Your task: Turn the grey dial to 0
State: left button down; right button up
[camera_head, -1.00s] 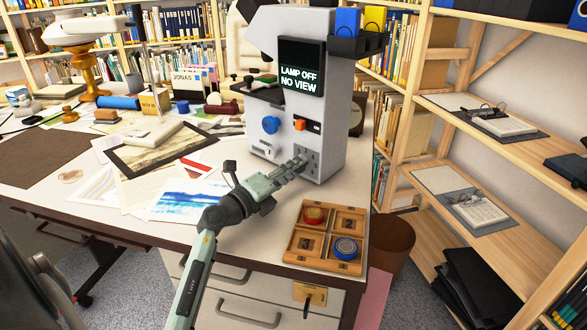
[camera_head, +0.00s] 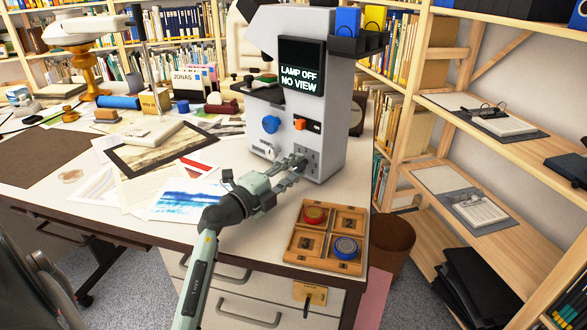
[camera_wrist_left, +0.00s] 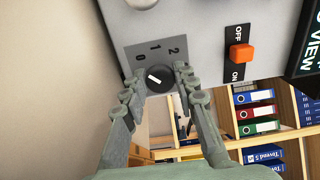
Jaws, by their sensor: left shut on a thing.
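The grey dial (camera_wrist_left: 159,78) is a round dark-grey knob with a white pointer line, on a grey plate marked 0, 1 and 2 in the left wrist view. The pointer slants to the upper left, on the side of the 0. My left gripper (camera_wrist_left: 158,88) has one finger on each side of the dial and is shut on it. In the head view the left gripper (camera_head: 297,163) reaches the dark plate (camera_head: 311,158) low on the white device (camera_head: 330,110); its fingers mostly hide the dial there. My right gripper is not in view.
An orange switch (camera_wrist_left: 241,53) marked OFF and ON sits near the dial. A blue knob (camera_head: 270,124) is on the device's front. The screen (camera_head: 301,68) reads "LAMP OFF NO VIEW". A wooden tray (camera_head: 304,250) with red and blue round pieces stands in front.

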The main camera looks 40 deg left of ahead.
pick_arm(q)
jog(key=c, duration=1.2)
grip_release()
jog(key=s, duration=0.8)
jog(key=s+a, duration=0.1)
jog(key=s, duration=0.3)
